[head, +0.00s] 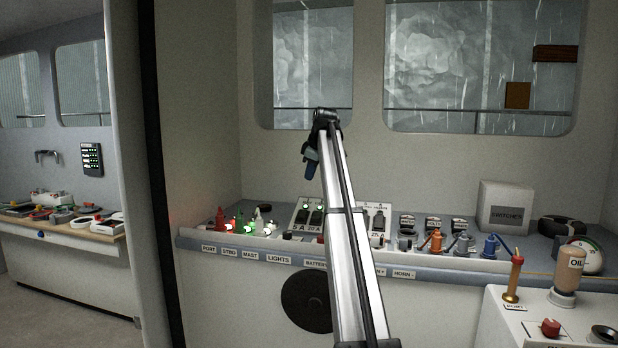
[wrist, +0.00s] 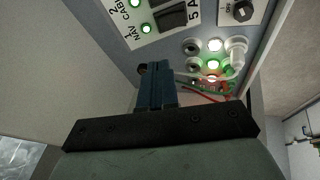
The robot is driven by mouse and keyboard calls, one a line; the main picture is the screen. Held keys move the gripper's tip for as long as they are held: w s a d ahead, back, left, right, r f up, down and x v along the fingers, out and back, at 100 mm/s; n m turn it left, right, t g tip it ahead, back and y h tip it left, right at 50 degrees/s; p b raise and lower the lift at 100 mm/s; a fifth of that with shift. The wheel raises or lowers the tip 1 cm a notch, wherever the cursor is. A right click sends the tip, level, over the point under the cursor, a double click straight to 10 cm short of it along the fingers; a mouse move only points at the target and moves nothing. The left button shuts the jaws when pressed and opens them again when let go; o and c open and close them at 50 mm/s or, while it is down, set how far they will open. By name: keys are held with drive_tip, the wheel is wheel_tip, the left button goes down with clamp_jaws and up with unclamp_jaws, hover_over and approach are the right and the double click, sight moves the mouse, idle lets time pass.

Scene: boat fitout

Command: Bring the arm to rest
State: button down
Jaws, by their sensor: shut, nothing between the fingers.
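My arm rises in the middle of the head view, in front of the console. My gripper (head: 310,168) hangs from its upper end, pointing down, above the console and in front of the wall between the two windows. In the wrist view the blue fingers of my gripper (wrist: 156,72) are together with nothing between them. Beyond the fingertips are the console's switch panel, lit lamps and sockets. The gripper looks clear of the console. My arm hides part of the console's middle.
The console (head: 430,262) carries lit lamps (head: 250,227), breaker switches (head: 310,214) and coloured connectors (head: 436,241). A white box (head: 506,207) stands at its right. An oil bottle (head: 568,270) and a red-topped copper-coloured post (head: 513,278) stand on the front-right counter. The air around the gripper looks free.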

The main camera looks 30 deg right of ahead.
idle(0.4)
drive_tip(key=s+a+f+n+t+y, duration=0.15)
drive_tip(key=s+a+f+n, duration=0.25)
drive_tip(key=s+a+f, duration=1.05)
drive_tip(key=s+a+f+m+g, duration=0.2)
drive_tip(key=s+a+f, duration=0.25)
drive_tip(key=f, duration=1.25)
drive_tip(key=s+a+f+m+g, duration=0.25)
drive_tip(key=a+f, duration=0.25)
drive_tip(key=f, duration=1.1)
drive_tip(key=s+a+f+m+g, duration=0.2)
drive_tip(key=s+a+f, duration=0.25)
drive_tip(key=f, duration=1.25)
drive_tip(key=s+a+f+m+g, duration=0.2)
drive_tip(key=s+f, duration=0.6)
drive_tip(key=s, duration=0.5)
drive_tip(key=s+a+f+m+g+h, duration=0.1)
drive_tip(key=s+a+f, duration=0.3)
drive_tip(key=s+f, duration=0.5)
drive_tip(key=s+a+f+m+g, duration=0.3)
drive_tip(key=s+f, duration=0.6)
drive_tip(key=s, duration=0.9)
drive_tip(key=shift+a+f+g, duration=0.15)
drive_tip(key=shift+a+g, duration=0.3)
drive_tip(key=shift+g, duration=0.15)
drive_tip(key=c, duration=1.8)
unclamp_jaws()
drive_tip(key=shift+s+h, duration=0.1)
drive_tip(key=shift+h, duration=0.15)
